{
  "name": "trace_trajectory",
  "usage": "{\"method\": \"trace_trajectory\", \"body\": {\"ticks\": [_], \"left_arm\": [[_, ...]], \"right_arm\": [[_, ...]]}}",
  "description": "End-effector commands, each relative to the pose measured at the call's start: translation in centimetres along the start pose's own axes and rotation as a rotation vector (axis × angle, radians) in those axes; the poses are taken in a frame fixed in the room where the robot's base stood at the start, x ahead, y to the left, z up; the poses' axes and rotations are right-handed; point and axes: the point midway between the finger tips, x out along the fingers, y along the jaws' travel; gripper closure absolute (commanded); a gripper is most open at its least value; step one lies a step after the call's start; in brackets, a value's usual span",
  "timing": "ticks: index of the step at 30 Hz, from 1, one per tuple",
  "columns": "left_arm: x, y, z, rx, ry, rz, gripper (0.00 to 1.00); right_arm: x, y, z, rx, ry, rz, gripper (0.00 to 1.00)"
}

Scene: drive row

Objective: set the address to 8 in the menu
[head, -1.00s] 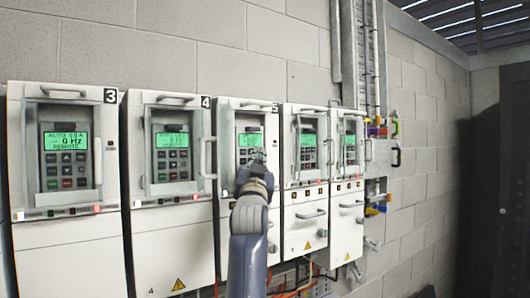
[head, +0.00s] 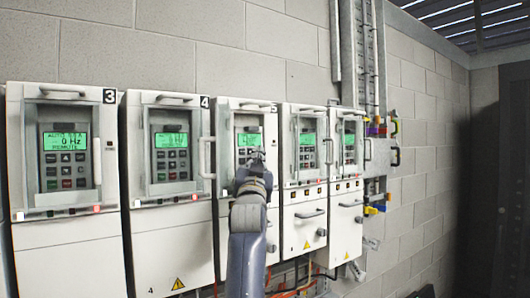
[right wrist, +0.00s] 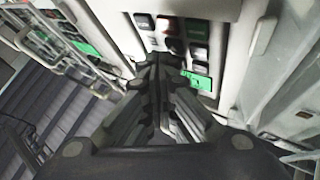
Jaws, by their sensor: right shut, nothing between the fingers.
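My right gripper (head: 257,158) is shut and empty, its fingertips at the keypad of drive 5. Whether they touch a key cannot be told. The keypad panel on drive 5 has a lit green display (head: 249,141); its small text is not readable to me. Most of its keys are hidden by the gripper in the head view. In the right wrist view my shut fingers (right wrist: 155,62) point at the keypad, where grey, red and green keys (right wrist: 170,24) show and the green display (right wrist: 197,82) lies beside the fingers. My left gripper is not in view.
Drive 3 (head: 65,240) and drive 4 (head: 168,240) stand to the left, with two more drives to the right, such as this one (head: 304,215). Their open-framed doors and handles (head: 208,157) stick out. A dark cabinet (head: 512,190) stands at the far right.

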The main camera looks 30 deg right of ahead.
Motion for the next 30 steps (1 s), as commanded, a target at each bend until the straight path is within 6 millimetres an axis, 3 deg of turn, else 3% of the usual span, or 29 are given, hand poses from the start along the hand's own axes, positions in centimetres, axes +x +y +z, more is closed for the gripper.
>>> {"method": "trace_trajectory", "body": {"ticks": [1,17,30], "left_arm": [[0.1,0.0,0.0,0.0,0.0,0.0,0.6],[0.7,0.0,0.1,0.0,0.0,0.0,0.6],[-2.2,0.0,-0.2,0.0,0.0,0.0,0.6]], "right_arm": [[-0.3,-1.1,0.1,0.005,-0.002,-0.017,1.0],[-1.4,-0.9,0.2,0.001,-0.008,-0.017,1.0],[1.3,0.7,-2.3,0.003,-0.002,-0.014,1.0]]}}
